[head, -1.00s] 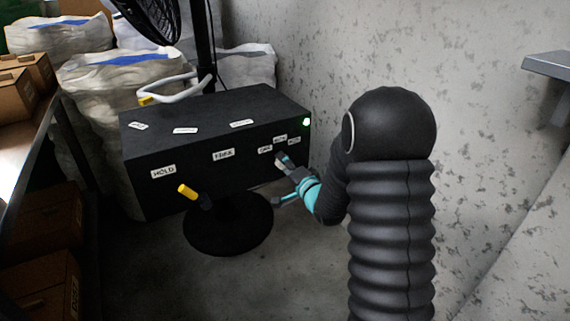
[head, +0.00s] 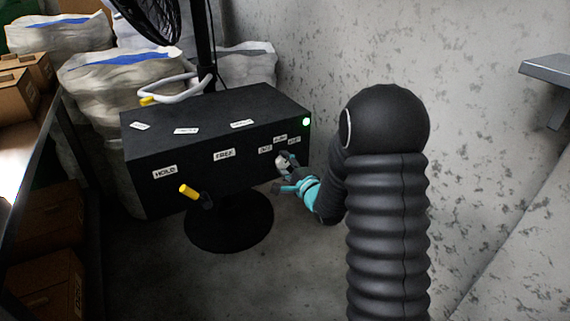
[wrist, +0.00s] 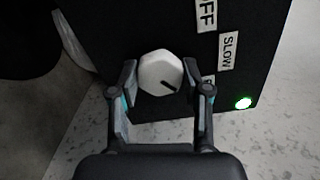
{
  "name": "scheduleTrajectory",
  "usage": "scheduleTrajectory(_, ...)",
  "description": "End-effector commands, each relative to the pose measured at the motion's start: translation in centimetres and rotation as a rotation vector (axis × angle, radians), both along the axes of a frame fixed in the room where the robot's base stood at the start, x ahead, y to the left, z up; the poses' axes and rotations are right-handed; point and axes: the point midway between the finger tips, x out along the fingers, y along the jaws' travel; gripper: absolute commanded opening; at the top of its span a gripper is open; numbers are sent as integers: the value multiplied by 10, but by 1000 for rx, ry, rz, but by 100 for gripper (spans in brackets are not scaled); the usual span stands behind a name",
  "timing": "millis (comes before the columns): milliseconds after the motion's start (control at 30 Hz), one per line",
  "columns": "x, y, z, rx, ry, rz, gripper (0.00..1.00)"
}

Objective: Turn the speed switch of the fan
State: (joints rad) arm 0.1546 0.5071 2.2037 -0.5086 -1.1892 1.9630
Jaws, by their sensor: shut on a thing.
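The fan's control box (head: 200,145) is black with white labels and a yellow-tipped lever (head: 188,191) on its front. The white faceted speed knob (wrist: 158,72) is on the box face, also visible at the right end of its front in the head view (head: 282,161). Its dark pointer line (wrist: 168,86) slants to the lower right in the wrist view. My gripper (wrist: 160,78) has one finger on each side of the knob and is shut on it. OFF (wrist: 207,15) and SLOW (wrist: 228,51) labels are readable; a lower label is partly hidden behind the right finger.
A green light (head: 306,122) glows on the box. The black fan (head: 155,18) stands behind it. A white tube handle (head: 180,92), stuffed sacks (head: 95,80) and cardboard boxes (head: 20,90) are behind and left. A concrete wall (head: 400,60) is close on the right.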

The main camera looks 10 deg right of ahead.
Motion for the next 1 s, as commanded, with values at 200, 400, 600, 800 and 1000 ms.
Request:
scheduleTrajectory(200,0,0,0,4,1,0,12)
scheduleTrajectory(400,0,0,0,4,1,-1,65)
scheduleTrajectory(600,0,0,0,3,1,0,72)
scheduleTrajectory(800,-2,-1,0,3,1,-1,72)
scheduleTrajectory(1000,-25,-9,0,2,2,-2,72)
